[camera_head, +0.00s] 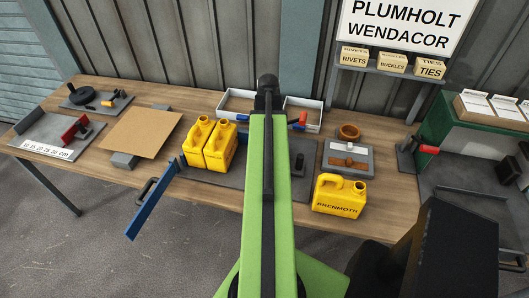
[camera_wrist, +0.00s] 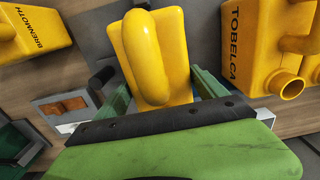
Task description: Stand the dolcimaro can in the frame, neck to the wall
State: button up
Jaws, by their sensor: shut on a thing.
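In the wrist view, my gripper (camera_wrist: 157,88) is shut on a yellow can (camera_wrist: 165,60), with a green finger on either side. The held can's handle faces the camera. No label shows on it, and my arm hides it in the head view. A grey base plate (camera_head: 228,179) with a blue bar (camera_head: 152,205) at its left end lies on the bench. Two yellow cans (camera_head: 198,140) stand side by side at its left. A can marked TOBELCA (camera_wrist: 262,45) is on the right in the wrist view. The frame's middle is hidden by my arm.
A yellow BRENMOTH can (camera_head: 341,196) stands at the bench's front right, and shows at upper left in the wrist view (camera_wrist: 35,30). White bins (camera_head: 240,101), a grey tray with brown parts (camera_head: 347,160) and a red-handled clamp (camera_head: 412,150) are around. A brown board (camera_head: 138,131) lies left.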

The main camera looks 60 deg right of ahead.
jog(key=shift+f+b, duration=1.9)
jog(key=shift+f, duration=0.05)
jog(key=shift+r, duration=0.2)
jog(key=shift+f, duration=0.15)
jog(key=o, duration=1.9)
notch_tip(320, 180, up, 12)
jog(key=p, duration=1.2)
jog(key=shift+r+p, duration=0.25)
jog(key=shift+p, duration=0.05)
jog(key=shift+f, duration=0.1)
